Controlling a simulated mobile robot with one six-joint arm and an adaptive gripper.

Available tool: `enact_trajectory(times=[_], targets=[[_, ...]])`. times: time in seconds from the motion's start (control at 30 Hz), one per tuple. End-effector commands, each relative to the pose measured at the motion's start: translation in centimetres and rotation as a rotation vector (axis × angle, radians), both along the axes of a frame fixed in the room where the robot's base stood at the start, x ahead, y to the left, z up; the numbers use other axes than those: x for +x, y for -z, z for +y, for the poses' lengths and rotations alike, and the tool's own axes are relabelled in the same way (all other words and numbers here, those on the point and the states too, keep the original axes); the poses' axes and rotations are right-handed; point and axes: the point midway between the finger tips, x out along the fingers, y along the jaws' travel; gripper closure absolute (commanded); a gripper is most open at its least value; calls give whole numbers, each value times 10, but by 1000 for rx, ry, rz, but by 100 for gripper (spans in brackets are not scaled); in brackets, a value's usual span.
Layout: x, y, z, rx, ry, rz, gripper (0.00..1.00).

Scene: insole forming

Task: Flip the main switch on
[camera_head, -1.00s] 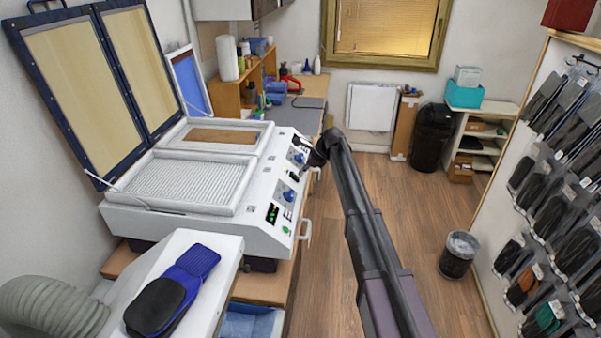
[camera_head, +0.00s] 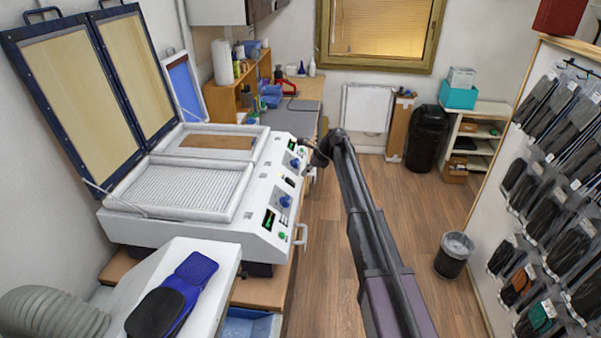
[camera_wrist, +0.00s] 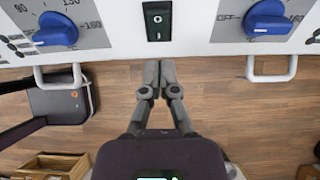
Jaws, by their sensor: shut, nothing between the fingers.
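My gripper (camera_wrist: 158,72) is shut and empty. Its fingertips lie below the switch in the wrist view, apart from it in the picture. In the head view my arm's end is beside the machine's far front corner, and the fingertips are hard to make out.
A left blue dial (camera_wrist: 55,30) and a right blue dial (camera_wrist: 268,18) flank the switch. White handles (camera_wrist: 272,70) stick out below the panel. A display (camera_head: 268,219) glows green. The wooden floor (camera_head: 330,250) in front of the machine is clear. A waste bin (camera_head: 453,256) stands right.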

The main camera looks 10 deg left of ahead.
Motion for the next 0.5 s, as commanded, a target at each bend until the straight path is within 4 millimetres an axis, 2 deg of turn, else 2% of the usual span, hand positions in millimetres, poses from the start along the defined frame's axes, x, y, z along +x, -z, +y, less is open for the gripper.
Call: enact_trajectory(times=[0.03,0.5], targets=[[0,-9,-6,0,1,0,100],[-2,-49,-51,0,1,1,100]])
